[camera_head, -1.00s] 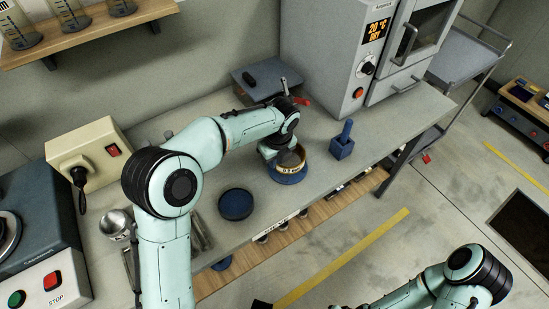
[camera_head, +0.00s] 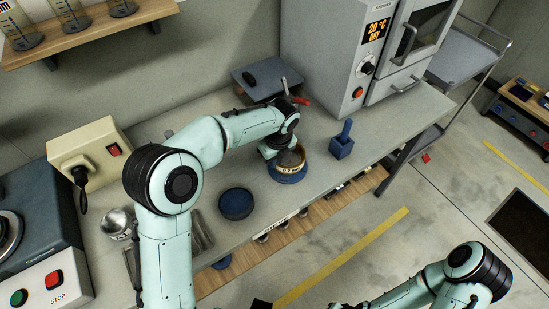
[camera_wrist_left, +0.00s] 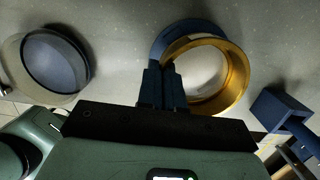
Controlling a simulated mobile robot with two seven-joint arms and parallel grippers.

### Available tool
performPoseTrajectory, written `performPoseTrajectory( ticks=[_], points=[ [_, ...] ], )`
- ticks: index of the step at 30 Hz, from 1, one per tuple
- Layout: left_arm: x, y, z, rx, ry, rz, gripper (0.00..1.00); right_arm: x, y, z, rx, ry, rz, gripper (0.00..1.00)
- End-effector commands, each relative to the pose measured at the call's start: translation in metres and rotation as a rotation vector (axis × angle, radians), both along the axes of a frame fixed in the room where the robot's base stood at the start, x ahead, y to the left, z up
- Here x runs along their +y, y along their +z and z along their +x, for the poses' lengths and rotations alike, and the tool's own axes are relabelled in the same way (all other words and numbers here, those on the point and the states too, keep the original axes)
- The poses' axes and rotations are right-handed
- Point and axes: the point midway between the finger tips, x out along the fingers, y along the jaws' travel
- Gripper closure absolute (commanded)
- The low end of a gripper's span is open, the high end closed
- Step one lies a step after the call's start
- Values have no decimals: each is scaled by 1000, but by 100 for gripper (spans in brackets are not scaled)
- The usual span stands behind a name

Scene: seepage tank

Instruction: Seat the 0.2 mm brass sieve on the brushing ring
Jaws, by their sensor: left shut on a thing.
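The brass sieve (camera_head: 293,168), with a pale label on its side, is over the blue brushing ring (camera_head: 287,180) on the bench. In the left wrist view the gripper fingers (camera_wrist_left: 163,86) pinch the rim of the sieve (camera_wrist_left: 236,72). The blue ring (camera_wrist_left: 171,36) shows past the sieve's upper left edge there, so the two look offset. I cannot tell whether sieve and ring touch.
A dark blue round dish (camera_head: 236,203) lies left of the ring. A blue block with an upright handle (camera_head: 342,146) stands to its right. A grey oven (camera_head: 345,60) and a grey plate (camera_head: 262,78) are behind. A metal bowl (camera_head: 117,223) is at left.

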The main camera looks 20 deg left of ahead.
Motion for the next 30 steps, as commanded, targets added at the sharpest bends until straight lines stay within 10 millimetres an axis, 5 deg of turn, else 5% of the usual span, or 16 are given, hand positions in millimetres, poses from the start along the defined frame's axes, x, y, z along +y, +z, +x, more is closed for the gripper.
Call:
performPoseTrajectory(
  ticks=[27, 30],
  points=[
    [0, -21, 0, -1, 0, -1, 100, 0, -10, -5, 6, 0, 0, 57],
    [0, -20, 0, -1, 0, -1, 65, 0, -9, -5, 6, 0, 0, 57]
  ],
)
